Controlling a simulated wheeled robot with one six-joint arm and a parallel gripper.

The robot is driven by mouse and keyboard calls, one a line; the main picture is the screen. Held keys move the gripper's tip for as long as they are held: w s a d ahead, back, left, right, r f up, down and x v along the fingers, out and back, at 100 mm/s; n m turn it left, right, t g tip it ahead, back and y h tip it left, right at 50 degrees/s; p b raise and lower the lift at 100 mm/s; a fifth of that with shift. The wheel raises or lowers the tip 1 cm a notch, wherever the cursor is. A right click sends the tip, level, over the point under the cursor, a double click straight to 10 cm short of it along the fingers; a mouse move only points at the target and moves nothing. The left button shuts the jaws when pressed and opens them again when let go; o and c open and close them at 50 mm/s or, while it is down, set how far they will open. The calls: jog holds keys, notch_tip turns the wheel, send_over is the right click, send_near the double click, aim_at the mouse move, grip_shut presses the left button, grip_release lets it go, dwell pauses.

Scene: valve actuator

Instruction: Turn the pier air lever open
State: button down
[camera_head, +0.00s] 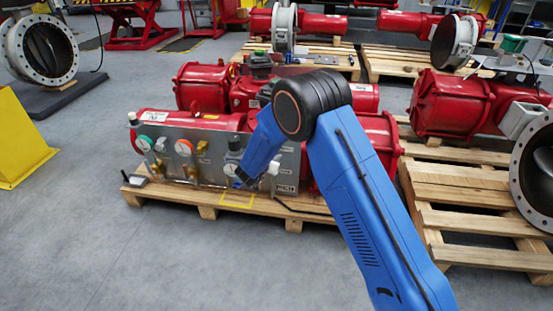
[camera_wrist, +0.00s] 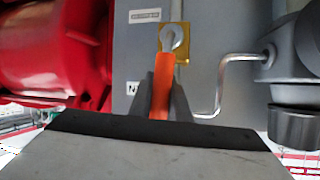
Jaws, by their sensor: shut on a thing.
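The air lever (camera_wrist: 163,78) is an orange handle in the wrist view. Its silver metal end sits on a small yellow plate (camera_wrist: 182,32) on the grey panel. The handle runs straight down in that view from its silver end. My gripper (camera_wrist: 162,92) has its two dark fingers on either side of the handle, shut on it. In the head view my gripper (camera_head: 239,180) is at the front of the grey panel (camera_head: 287,168), low and right of its middle. The lever cannot be made out there, as my blue arm and gripper cover that part.
Red actuator cylinders (camera_head: 200,87) lie behind the panel on a wooden pallet (camera_head: 208,203). A bent metal tube (camera_wrist: 226,82) and a dark fitting (camera_wrist: 292,125) are right of the lever. A second pallet (camera_head: 470,222) stands at right. Grey floor (camera_head: 90,230) is clear at left.

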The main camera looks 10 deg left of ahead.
jog(key=shift+a, duration=0.15)
dwell(0.4)
jog(key=c, duration=1.7)
grip_release()
jog(key=shift+o, duration=0.2)
jog(key=v, duration=1.7)
jog(key=shift+a, duration=0.25)
jog(key=shift+s, duration=0.1)
